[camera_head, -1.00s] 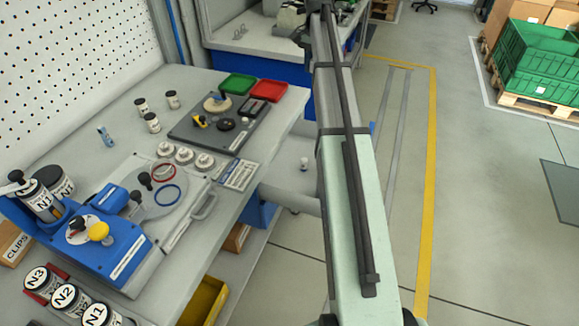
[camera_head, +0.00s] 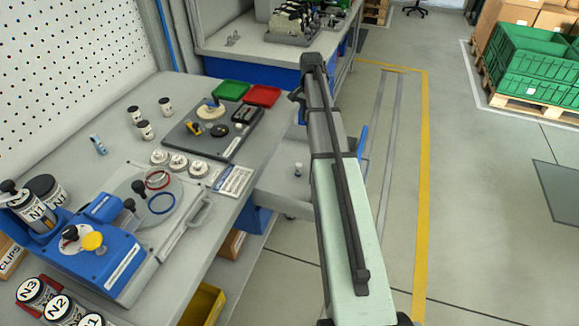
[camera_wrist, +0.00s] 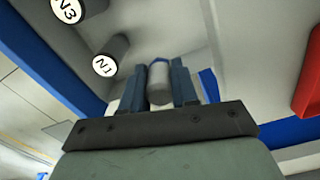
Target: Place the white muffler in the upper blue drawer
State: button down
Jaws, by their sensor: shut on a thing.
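In the wrist view, my gripper (camera_wrist: 160,66) is shut on a small pale grey-white cylinder, which I take to be the white muffler (camera_wrist: 159,88). It sits upright in the picture between the two dark blue fingers. In the head view my gripper and what it holds are not seen; my arm runs up the middle of the picture. A pale, tray-like surface (camera_head: 285,190) beside the workbench, with blue below it, may be an open drawer; my arm covers its right part. A small white piece (camera_head: 298,169) stands on it. I cannot tell which drawer level it is.
The workbench (camera_head: 95,125) on the left holds a blue fixture (camera_head: 125,262), labelled jars (camera_head: 58,308), a dark plate (camera_head: 190,142), a green tray (camera_head: 232,90) and a red tray (camera_head: 263,96). Dark cylinders marked N3 (camera_wrist: 68,10) and N1 (camera_wrist: 106,64) show in the wrist view.

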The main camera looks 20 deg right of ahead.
aim_at(306, 158)
notch_tip(306, 158, down, 18)
jog(key=shift+r, duration=0.15)
dwell(0.5)
jog(key=c, duration=0.9)
grip_release()
jog(key=shift+o, duration=0.2)
notch_tip(306, 158, up, 12)
jog(key=shift+o, duration=0.4)
